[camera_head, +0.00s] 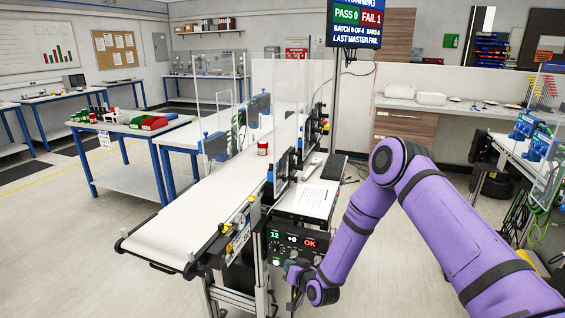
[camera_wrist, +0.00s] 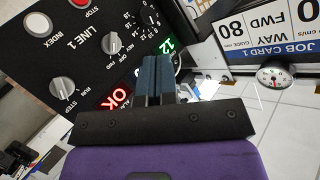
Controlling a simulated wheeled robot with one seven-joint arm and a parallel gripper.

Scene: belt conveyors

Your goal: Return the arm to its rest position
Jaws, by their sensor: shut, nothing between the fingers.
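My arm (camera_head: 447,230) is purple and reaches from the lower right down to the conveyor's front end, bent at a high elbow. My gripper (camera_head: 294,270) is low in front of the black control panel (camera_head: 283,246). In the wrist view the two dark blue fingers (camera_wrist: 159,78) are together with nothing between them. They point at the panel marked LINE 1 (camera_wrist: 85,55) and overlap its lower part, near the green 12 display (camera_wrist: 166,45) and the red OK display (camera_wrist: 118,97). I cannot tell whether the fingertips touch the panel.
The white belt conveyor (camera_head: 185,215) runs away from me with a red and white can (camera_head: 262,148) on it. Clear guards (camera_head: 275,90) stand along it. A job card (camera_wrist: 275,35) and a round gauge (camera_wrist: 273,75) are beside the panel. Floor (camera_head: 385,275) between conveyor and arm is open.

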